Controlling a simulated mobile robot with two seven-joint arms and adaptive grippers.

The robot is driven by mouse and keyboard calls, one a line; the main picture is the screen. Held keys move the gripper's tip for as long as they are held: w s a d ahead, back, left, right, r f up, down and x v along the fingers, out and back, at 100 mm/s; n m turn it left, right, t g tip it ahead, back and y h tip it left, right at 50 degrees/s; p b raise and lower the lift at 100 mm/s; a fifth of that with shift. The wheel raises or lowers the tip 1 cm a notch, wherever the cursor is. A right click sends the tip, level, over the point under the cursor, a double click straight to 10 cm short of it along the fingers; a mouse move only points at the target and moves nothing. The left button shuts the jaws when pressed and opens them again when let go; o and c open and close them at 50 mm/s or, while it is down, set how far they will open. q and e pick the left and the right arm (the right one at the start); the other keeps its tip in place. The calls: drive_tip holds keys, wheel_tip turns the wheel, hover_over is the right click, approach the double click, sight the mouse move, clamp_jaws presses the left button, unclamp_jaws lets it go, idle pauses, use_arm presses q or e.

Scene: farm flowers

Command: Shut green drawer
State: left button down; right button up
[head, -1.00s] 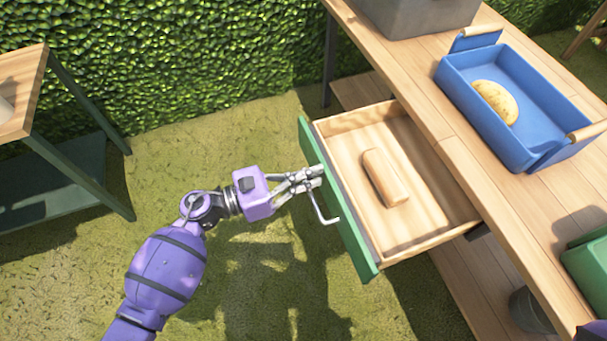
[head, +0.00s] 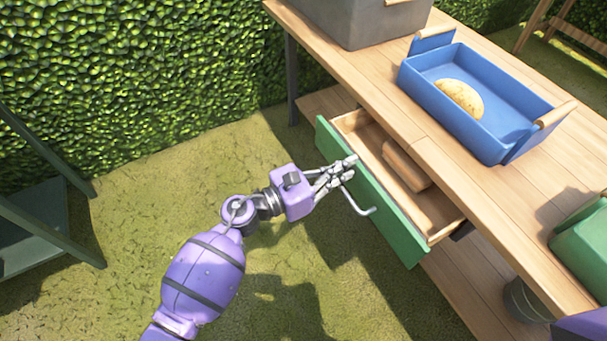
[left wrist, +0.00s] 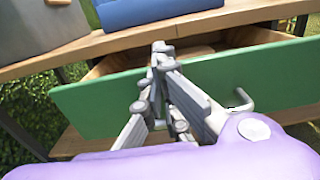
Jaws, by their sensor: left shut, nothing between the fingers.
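The green drawer (head: 376,194) under the wooden table stands partly open, with its wooden inside showing. A wooden block (head: 405,165) lies in it. The drawer's grey bar handle (head: 357,200) shows on the front. My left gripper (head: 350,162) is shut and empty, its fingertips at the drawer front, beside the handle. In the left wrist view the shut fingers (left wrist: 160,55) overlap the green front (left wrist: 225,82), and the handle (left wrist: 240,100) shows to their right. Whether the fingers touch the front is hard to tell. My right gripper is not in view.
The wooden tabletop (head: 440,150) holds a blue crate (head: 480,127) with a yellowish loaf-like item (head: 460,98), a grey box (head: 350,22) and a green container (head: 582,240). A lower shelf (head: 455,290) runs below.

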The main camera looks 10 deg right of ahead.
sight(358, 162)
use_arm(q)
drive_tip(key=b+x, duration=0.1)
drive_tip(key=x, duration=0.5)
drive_tip(key=shift+d, duration=0.1)
drive_tip(key=shift+w+d, duration=0.25)
drive_tip(key=shift+d, duration=0.45)
drive_tip(key=shift+a, duration=0.1)
